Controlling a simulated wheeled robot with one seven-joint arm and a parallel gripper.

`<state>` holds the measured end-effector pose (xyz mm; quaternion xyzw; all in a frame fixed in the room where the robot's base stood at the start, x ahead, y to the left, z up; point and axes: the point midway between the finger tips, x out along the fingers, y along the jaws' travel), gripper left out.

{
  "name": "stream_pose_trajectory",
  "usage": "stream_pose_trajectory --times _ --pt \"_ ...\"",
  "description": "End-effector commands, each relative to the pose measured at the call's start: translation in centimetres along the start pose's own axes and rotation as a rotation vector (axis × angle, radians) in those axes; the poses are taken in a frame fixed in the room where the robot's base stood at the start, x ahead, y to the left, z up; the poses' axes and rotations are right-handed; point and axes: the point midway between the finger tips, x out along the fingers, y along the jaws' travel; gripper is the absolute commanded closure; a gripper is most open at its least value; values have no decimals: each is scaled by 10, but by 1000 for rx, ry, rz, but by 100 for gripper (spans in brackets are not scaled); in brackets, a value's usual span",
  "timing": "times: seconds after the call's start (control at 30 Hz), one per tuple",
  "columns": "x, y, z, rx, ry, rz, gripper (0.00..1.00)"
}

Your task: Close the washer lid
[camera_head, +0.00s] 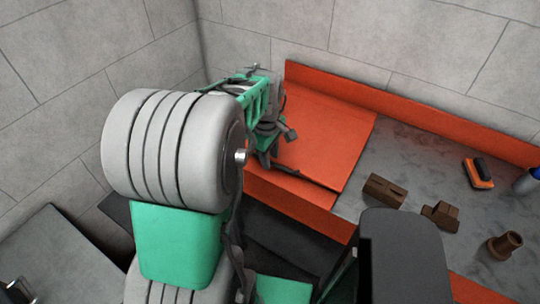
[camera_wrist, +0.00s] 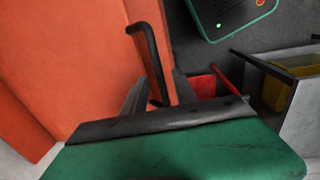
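A broad flat orange panel (camera_head: 325,125) lies left of the grey worktop in the head view, and orange surfaces fill the left of the wrist view (camera_wrist: 60,60). I cannot tell for sure which orange surface is the washer lid. A black bar-shaped handle (camera_wrist: 147,55) stands beside the orange surface in the wrist view. My gripper (camera_wrist: 160,80) has its two dark fingers apart, with the handle's lower part showing between them. I cannot tell whether either finger touches it. In the head view my arm hides much of the area around the gripper.
The grey worktop (camera_head: 405,160) at right holds brown blocks (camera_head: 385,190), a brown cylindrical part (camera_head: 503,245) and an orange-black tool (camera_head: 478,173). In the wrist view, a red part (camera_wrist: 205,84) and a green-edged dark panel (camera_wrist: 235,12) lie beyond the gripper. Block walls stand behind.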

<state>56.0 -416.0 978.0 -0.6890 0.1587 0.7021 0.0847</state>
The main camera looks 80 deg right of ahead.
Motion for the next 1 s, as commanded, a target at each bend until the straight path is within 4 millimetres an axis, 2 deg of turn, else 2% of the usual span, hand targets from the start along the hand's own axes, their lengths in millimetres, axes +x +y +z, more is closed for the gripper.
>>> stream_pose_trajectory --times 0.27,0.7,1.0 --pt "5 0 0 1 0 0 66" --pt "5 0 0 1 0 0 100" --pt "5 0 0 1 0 0 100"
